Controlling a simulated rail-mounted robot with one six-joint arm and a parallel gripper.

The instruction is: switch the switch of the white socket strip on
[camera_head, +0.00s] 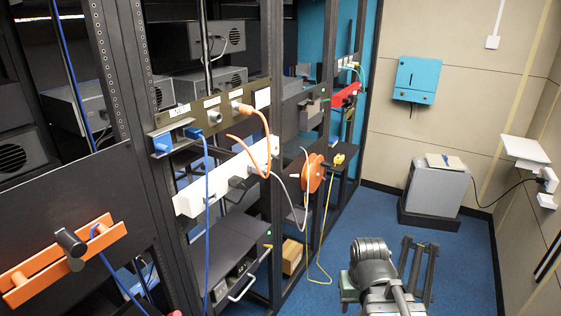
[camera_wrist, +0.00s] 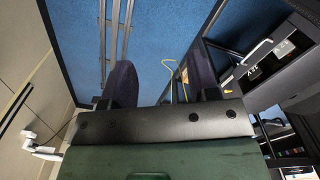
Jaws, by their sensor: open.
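The white socket strip (camera_head: 190,200) is fixed across the front of the rack in the head view, left of centre. Dark plugs and an orange and a grey cable cover part of its right half. Its switch is too small to make out, so I cannot tell its position. In the wrist view my gripper (camera_wrist: 160,88) is open, with its two dark fingers apart and nothing between them. It is over the blue floor, away from the strip. In the head view my arm is at the lower right, well apart from the strip, and the fingertips cannot be made out.
An orange strip (camera_head: 40,268) with a black plug is at lower left, and a red strip (camera_head: 343,97) is farther back. An orange cable reel (camera_head: 313,174) and a yellow cable (camera_head: 326,225) hang beside the rack. A grey cabinet (camera_head: 436,196) stands by the wall.

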